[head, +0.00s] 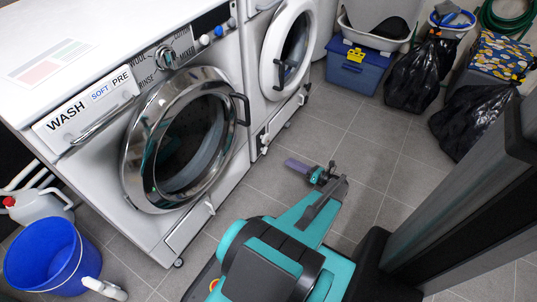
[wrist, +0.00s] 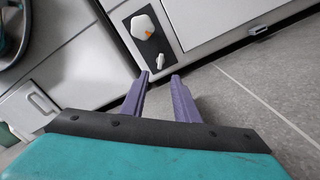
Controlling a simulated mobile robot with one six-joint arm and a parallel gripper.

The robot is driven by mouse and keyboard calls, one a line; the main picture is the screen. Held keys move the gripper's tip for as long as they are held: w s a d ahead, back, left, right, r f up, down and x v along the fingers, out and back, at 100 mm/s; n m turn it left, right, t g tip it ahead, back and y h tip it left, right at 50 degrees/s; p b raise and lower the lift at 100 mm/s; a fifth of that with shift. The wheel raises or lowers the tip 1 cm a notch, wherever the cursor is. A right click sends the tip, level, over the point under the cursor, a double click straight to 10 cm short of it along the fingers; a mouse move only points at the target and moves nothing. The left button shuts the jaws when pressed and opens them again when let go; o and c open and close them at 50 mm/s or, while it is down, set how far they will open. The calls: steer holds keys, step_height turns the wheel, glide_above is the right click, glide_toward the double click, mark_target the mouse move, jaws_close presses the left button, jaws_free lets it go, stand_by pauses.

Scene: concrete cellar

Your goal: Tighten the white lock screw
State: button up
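A dark plate (wrist: 149,46) is set low on a white machine front in the wrist view. It carries a larger white knob with an orange mark (wrist: 145,27) and, below it, a small white wing-shaped piece that looks like the lock screw (wrist: 160,61). The plate also shows, very small, in the head view (head: 264,139). My gripper (wrist: 160,75) has two purple fingers apart with nothing between them. Its tips appear just below the small white piece in the wrist view; I cannot tell the exact distance. In the head view my gripper (head: 293,164) is low over the floor.
The near washer's round door (head: 185,140) stands at the left of the head view. A blue bucket (head: 45,258) stands at the lower left. A blue bin (head: 357,75) and black bags (head: 413,75) stand at the back. The tiled floor (head: 345,135) around my gripper is clear.

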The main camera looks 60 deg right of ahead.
mark_target(262, 150)
stand_by(0.3)
steer(key=shift+w+b, duration=2.5)
steer(key=shift+w, duration=4.3)
jaws_close()
steer(key=shift+a, duration=0.6)
steer(key=shift+d, duration=0.5)
